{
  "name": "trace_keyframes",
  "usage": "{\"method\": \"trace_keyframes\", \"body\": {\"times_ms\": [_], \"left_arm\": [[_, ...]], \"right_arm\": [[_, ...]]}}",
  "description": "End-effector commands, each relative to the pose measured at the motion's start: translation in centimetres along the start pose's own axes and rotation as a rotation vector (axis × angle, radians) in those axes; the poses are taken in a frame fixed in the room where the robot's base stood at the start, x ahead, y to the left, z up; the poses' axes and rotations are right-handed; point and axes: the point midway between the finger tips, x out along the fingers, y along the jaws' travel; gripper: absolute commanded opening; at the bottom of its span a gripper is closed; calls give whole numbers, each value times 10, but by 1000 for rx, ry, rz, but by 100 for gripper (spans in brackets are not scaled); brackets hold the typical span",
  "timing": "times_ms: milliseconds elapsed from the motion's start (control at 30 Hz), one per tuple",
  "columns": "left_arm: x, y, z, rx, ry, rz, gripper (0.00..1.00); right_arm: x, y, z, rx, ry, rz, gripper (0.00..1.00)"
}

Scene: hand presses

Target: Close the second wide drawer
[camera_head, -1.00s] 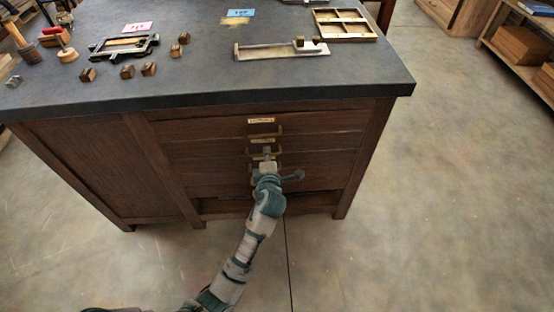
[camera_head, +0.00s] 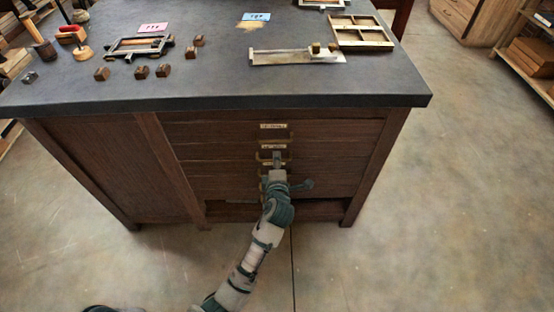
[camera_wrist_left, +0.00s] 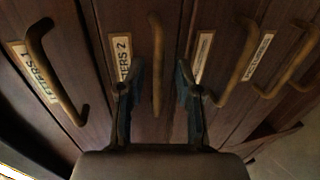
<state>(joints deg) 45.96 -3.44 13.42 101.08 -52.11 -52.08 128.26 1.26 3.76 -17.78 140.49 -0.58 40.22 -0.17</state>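The second wide drawer (camera_head: 225,151) is in the dark wooden cabinet in the head view and looks about level with the front around it. My left gripper (camera_head: 277,164) is at its handle. In the left wrist view, the drawer's front with the label "LETTERS 2" (camera_wrist_left: 122,58) faces me. Its brass bar handle (camera_wrist_left: 156,50) stands between the two fingers of my left gripper (camera_wrist_left: 158,84), with gaps visible on both sides. The gripper is open. My right gripper is not in view.
The first drawer's handle (camera_wrist_left: 50,75) and other drawer handles (camera_wrist_left: 242,62) flank the gripper in the wrist view. The dark countertop (camera_head: 215,92) overhangs the drawers and carries small blocks, a metal frame and a divided tray (camera_head: 360,34). Floor on the right is clear.

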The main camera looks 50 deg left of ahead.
Motion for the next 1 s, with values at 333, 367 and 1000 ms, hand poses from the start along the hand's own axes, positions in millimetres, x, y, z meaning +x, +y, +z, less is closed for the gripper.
{"method": "trace_keyframes", "body": {"times_ms": [333,367,1000], "left_arm": [[-76,-2,1,-3,0,-3,34],[-81,-2,0,-3,1,-4,34],[-106,-2,0,1,2,-1,34]], "right_arm": [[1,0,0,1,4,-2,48],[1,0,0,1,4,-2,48],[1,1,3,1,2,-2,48]]}}
